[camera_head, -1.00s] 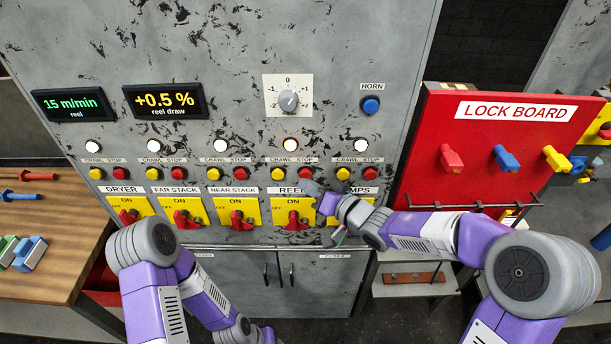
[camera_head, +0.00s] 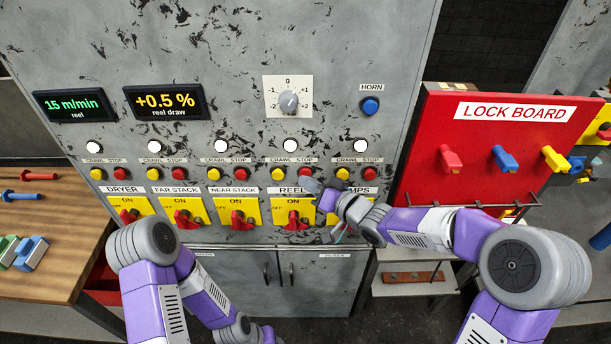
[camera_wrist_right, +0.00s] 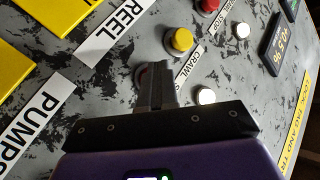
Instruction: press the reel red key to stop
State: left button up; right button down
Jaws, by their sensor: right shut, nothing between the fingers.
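The reel red key (camera_head: 305,173) is a round red button under the STOP label, right of the reel's yellow crawl key (camera_head: 278,174) and above the REEL sign. My right gripper (camera_head: 310,184) is shut and empty, its tips at or just by the lower edge of the red key. In the right wrist view the shut fingers (camera_wrist_right: 153,78) point at the panel and hide most of the red key (camera_wrist_right: 140,75). I cannot tell whether they touch it. My left arm shows at lower left, but its gripper does not.
The PUMPS keys (camera_head: 370,174) are close on the right. The reel's red rotary switch (camera_head: 295,221) on a yellow plate is below. A red lock board (camera_head: 490,140) stands to the right. A wooden table (camera_head: 50,220) is at left.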

jog(key=shift+s, duration=0.1)
jog(key=shift+s+b, duration=0.35)
jog(key=shift+s, duration=0.5)
jog(key=s+b, duration=0.1)
jog(key=s, duration=0.4)
dwell(0.8)
